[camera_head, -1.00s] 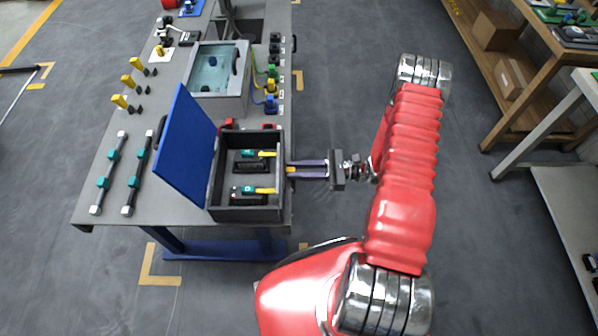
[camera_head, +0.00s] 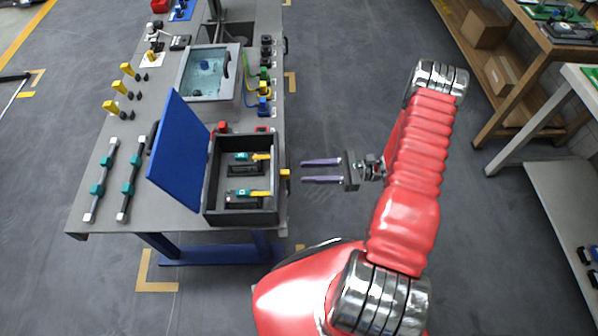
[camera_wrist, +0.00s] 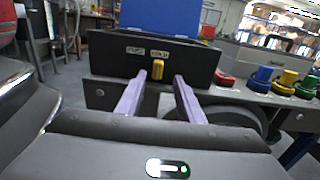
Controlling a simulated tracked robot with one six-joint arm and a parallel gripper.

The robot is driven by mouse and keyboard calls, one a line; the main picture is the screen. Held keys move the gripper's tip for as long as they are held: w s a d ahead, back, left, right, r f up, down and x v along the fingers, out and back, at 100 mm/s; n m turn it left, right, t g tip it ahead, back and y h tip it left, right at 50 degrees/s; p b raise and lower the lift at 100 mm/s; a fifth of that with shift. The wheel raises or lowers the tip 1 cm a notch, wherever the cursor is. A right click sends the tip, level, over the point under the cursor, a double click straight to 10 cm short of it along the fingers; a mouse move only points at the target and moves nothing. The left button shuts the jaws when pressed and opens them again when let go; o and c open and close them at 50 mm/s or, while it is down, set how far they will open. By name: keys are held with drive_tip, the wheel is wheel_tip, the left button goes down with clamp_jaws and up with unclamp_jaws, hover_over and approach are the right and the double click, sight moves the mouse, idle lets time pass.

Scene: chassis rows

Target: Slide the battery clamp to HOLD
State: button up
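The battery clamp appears to be the small yellow tab (camera_head: 285,174) on the outer wall of a dark open box (camera_head: 241,217). In the wrist view the yellow tab (camera_wrist: 158,69) stands upright on the box's wall, below the right one of two small labels (camera_wrist: 148,51). The lettering is too small to read surely. My gripper (camera_head: 303,171) is open and empty, its two purple fingers parallel and apart. It is a short way to the right of the tab, facing it and not touching. In the wrist view the tab shows between the fingertips.
The box's blue lid (camera_head: 182,152) stands open on its left. Inside are two dark units with yellow and teal parts. Red, blue, green and yellow connectors line the bench (camera_head: 187,210) edge beyond the box. Clear floor lies between the bench and my arm.

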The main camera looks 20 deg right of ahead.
drive_tip(key=v, duration=0.7)
drive_tip(key=shift+d, duration=0.3)
drive_tip(key=shift+s, duration=0.1)
drive_tip(key=s+a+f+n+g+h, duration=0.1)
drive_tip(key=s+a+f+n+g, duration=0.15)
drive_tip(key=s, duration=0.25)
drive_tip(key=s+r+n+g+h, duration=0.3)
drive_tip(key=r+n+g+h, duration=0.1)
drive_tip(key=r+g, duration=0.1)
wheel_tip(320, 180, up, 19)
drive_tip(key=a+n+h, duration=0.2)
drive_tip(key=n+h, duration=0.7)
drive_tip(key=h, duration=0.1)
drive_tip(key=s+a+r+n+t+h, duration=0.1)
drive_tip(key=s+a+r+n+t, duration=0.1)
drive_tip(key=a+r, duration=0.3)
drive_tip(key=s+a+r+n+t+h, duration=0.1)
drive_tip(key=a+r+n+t, duration=0.3)
drive_tip(key=r, duration=0.8)
drive_tip(key=shift+s+a+t, duration=0.45)
drive_tip(key=shift+a+t, duration=0.15)
drive_tip(key=shift+t, duration=0.15)
